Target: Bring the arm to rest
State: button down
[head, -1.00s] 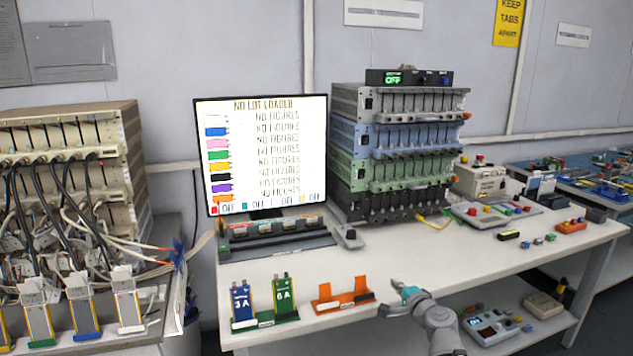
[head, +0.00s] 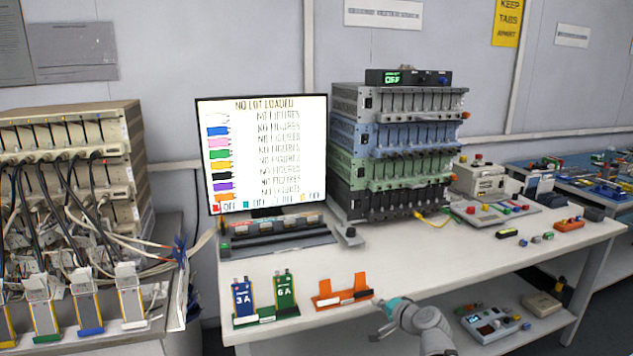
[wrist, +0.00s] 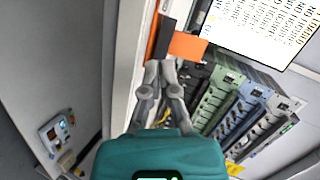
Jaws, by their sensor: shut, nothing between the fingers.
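My gripper (head: 385,317) is at the front edge of the white bench (head: 480,258) in the head view, just right of the orange stand (head: 343,291). In the wrist view its grey fingers (wrist: 165,88) are close together with nothing seen between them. The orange stand shows beyond the fingertips in the wrist view (wrist: 187,46); I cannot tell from it whether they touch.
A green stand (head: 266,319) holds a blue pouch cell marked 3A (head: 243,299) and a green one marked 6A (head: 286,291). A monitor (head: 262,150) and stacked channel racks (head: 398,145) stand behind. The bench middle is clear.

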jog(key=s+a+f+n+g+h, duration=0.2)
jog(key=s+a+f+n+g, duration=0.1)
jog(key=s+f+n+g, duration=0.4)
jog(key=s+d+f+n+g+h, duration=0.2)
jog(key=s+d+f+g+h, duration=0.25)
jog(key=s, duration=0.35)
notch_tip(320, 180, up, 24)
jog(key=p, duration=2.4)
jog(key=shift+s+a, duration=0.15)
jog(key=shift+a, duration=0.2)
